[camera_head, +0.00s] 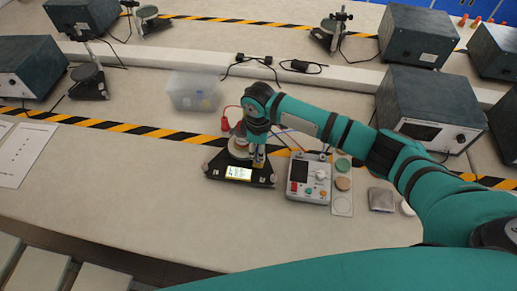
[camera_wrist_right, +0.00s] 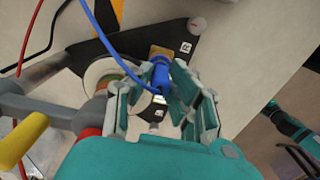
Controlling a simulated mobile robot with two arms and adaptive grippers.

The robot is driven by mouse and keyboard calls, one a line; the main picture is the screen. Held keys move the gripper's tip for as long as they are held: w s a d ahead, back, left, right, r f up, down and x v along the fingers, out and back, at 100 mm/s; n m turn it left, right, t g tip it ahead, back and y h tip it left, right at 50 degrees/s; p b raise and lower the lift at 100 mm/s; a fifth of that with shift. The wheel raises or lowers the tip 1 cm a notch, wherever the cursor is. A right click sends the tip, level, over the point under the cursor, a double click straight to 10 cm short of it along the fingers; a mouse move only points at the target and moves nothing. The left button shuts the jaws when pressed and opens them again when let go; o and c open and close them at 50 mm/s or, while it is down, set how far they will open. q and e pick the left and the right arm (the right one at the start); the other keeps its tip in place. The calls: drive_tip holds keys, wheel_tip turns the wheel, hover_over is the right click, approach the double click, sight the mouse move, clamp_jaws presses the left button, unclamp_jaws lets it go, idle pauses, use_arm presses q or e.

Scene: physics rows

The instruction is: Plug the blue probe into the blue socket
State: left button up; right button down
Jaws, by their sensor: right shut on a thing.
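My right gripper (camera_head: 258,153) is over the right side of a black triangular base (camera_head: 214,170) with a lit display. In the wrist view the right gripper (camera_wrist_right: 168,96) is shut on the blue probe (camera_wrist_right: 160,75), whose blue cable (camera_wrist_right: 112,48) runs to the upper left. The probe's far end is at a brass-coloured block (camera_wrist_right: 161,51) on the black base. I cannot tell whether it is inserted. The blue socket cannot be made out; the probe and fingers cover that spot.
A grey meter box (camera_head: 309,190) with buttons stands just right of the base. A clear bin (camera_head: 193,94) is behind to the left. A red lead (camera_head: 225,124) lies behind the base. Bench space in front is free.

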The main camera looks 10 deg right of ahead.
drive_tip(key=shift+f, duration=0.3)
drive_tip(key=c, duration=0.9)
unclamp_jaws()
drive_tip(key=shift+r, duration=0.15)
wheel_tip(320, 180, up, 5)
drive_tip(key=p, duration=0.5)
drive_tip(key=shift+r+p, duration=0.85)
drive_tip(key=shift+r, duration=0.3)
drive_tip(key=shift+f, duration=0.1)
